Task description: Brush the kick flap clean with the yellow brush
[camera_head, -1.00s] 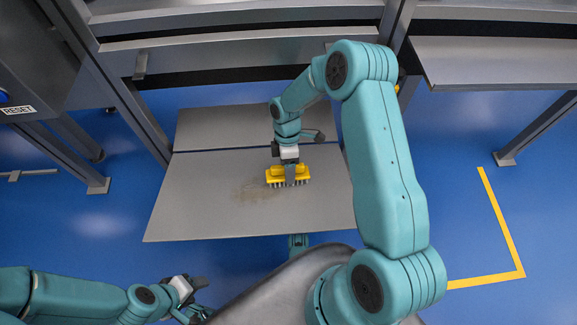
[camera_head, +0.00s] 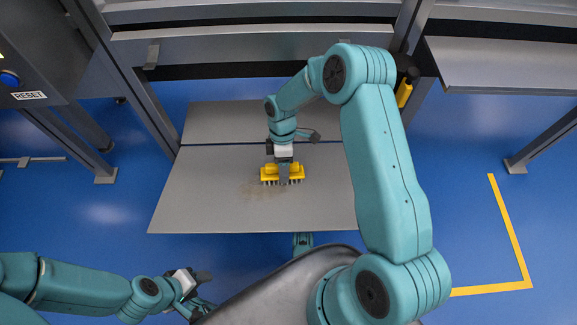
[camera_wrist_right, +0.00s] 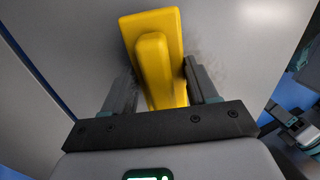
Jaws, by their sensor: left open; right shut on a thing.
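The yellow brush (camera_head: 269,175) is in my right gripper (camera_head: 284,176), bristles down on the grey kick flap (camera_head: 200,205). In the right wrist view the brush (camera_wrist_right: 152,35) sits between the two fingers of my right gripper (camera_wrist_right: 163,88), which is shut on its handle. A faint brown smudge (camera_head: 252,190) shows on the flap at the left of the brush. In the wrist view a dark smear (camera_wrist_right: 205,62) shows beside the brush. My left gripper (camera_head: 203,292) is open and empty at the lower left, apart from the flap.
A second grey panel (camera_head: 225,120) lies behind the flap across a thin gap. Steel frame posts (camera_head: 135,85) stand at both sides, with a grey shelf (camera_head: 500,65) at the upper right. A RESET label (camera_head: 30,95) is at the left.

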